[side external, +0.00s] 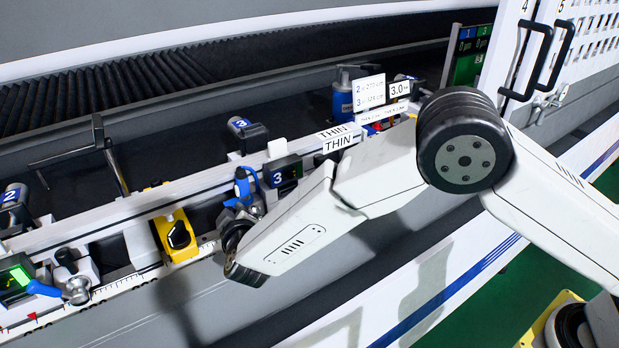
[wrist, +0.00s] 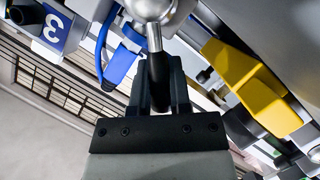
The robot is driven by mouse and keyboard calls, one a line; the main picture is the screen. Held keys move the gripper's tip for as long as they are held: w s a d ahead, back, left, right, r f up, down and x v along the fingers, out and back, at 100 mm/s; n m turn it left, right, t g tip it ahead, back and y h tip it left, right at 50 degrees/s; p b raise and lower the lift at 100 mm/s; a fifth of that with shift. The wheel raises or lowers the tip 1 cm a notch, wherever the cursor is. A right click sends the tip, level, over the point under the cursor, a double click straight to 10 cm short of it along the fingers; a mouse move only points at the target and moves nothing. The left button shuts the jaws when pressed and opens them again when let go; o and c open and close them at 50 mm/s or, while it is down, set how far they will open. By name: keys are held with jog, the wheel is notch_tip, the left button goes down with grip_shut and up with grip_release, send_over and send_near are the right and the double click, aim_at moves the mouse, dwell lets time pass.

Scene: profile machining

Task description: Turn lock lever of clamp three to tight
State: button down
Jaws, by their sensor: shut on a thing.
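Clamp three carries a blue label with a white 3 (side external: 279,177) on a dark block; a blue 3 label (wrist: 53,27) also shows at the upper left of the wrist view. Its lock lever (wrist: 155,40) is a metal rod with a dark grip, coming down from a round silver hub (wrist: 150,8). My gripper (wrist: 159,85) is shut on the dark grip, with one finger on each side. In the side view my wrist is low beside the clamp, and the fingers and lever are largely hidden. I cannot tell the lever's set position.
A blue part with a cable (wrist: 121,60) is close left of my fingers. A yellow block (wrist: 250,85) is to the right; a yellow unit with a black knob (side external: 175,234) sits on the rail.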

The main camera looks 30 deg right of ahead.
jog(key=shift+a+f+n+t+h, duration=0.3)
jog(key=shift+a+f+n+h, duration=0.25)
jog(key=shift+n, duration=0.45)
jog(key=c, duration=0.6)
grip_release()
jog(key=shift+o, duration=0.2)
jog(key=shift+s, duration=0.1)
jog(key=shift+v, duration=3.85)
jog(key=shift+d, duration=0.1)
